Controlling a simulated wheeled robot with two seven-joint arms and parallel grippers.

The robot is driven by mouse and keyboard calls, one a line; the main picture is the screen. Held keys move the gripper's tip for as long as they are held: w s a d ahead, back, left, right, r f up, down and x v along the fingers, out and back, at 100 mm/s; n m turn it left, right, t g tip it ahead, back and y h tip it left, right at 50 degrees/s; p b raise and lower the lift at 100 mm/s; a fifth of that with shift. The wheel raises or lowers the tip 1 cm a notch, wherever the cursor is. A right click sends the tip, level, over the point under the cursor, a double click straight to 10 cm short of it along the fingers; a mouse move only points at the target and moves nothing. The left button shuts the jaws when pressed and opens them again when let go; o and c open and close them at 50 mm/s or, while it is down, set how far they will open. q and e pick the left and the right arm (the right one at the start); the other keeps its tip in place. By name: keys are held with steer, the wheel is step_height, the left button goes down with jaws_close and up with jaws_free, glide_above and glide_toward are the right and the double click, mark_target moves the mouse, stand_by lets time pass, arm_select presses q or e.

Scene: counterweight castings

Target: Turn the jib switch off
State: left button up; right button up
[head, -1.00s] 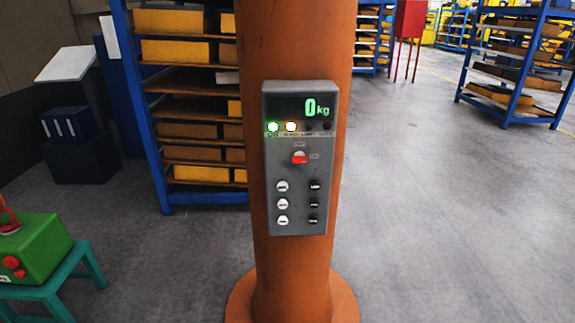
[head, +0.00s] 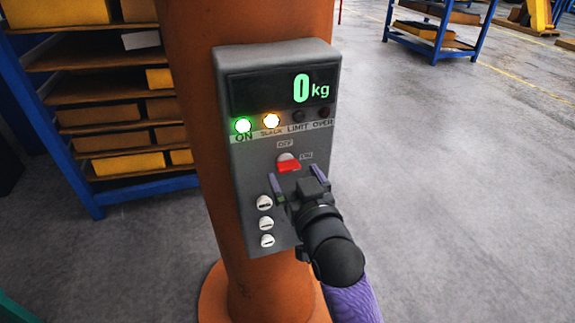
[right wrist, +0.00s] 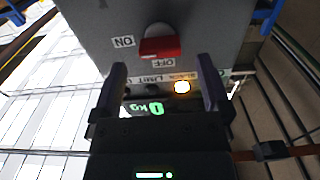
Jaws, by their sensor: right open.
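The jib switch (head: 288,165) is a red handle on a white round base on the grey control box (head: 240,190). OFF is printed above it and ON to its right. The green ON lamp (head: 243,126) is lit. My right gripper (head: 296,176) is open and empty, its fingertips just below and around the switch's level. In the right wrist view the switch (right wrist: 160,46) appears beyond and between the two open fingertips (right wrist: 162,68), apart from them. That view is upside down to the box, with OFF below the handle. My left gripper is not in view.
The box is on an orange column (head: 190,150). Its display (head: 300,90) reads 0 kg and the amber SLACK lamp (head: 271,120) is lit. White buttons (head: 265,223) show at lower left; my gripper hides the right-hand ones.

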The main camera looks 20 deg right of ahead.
mark_target(291, 169)
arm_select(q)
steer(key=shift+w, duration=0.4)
arm_select(e)
steer(key=shift+w, duration=1.5)
steer(key=shift+c, duration=0.3)
steer(key=c, duration=1.2)
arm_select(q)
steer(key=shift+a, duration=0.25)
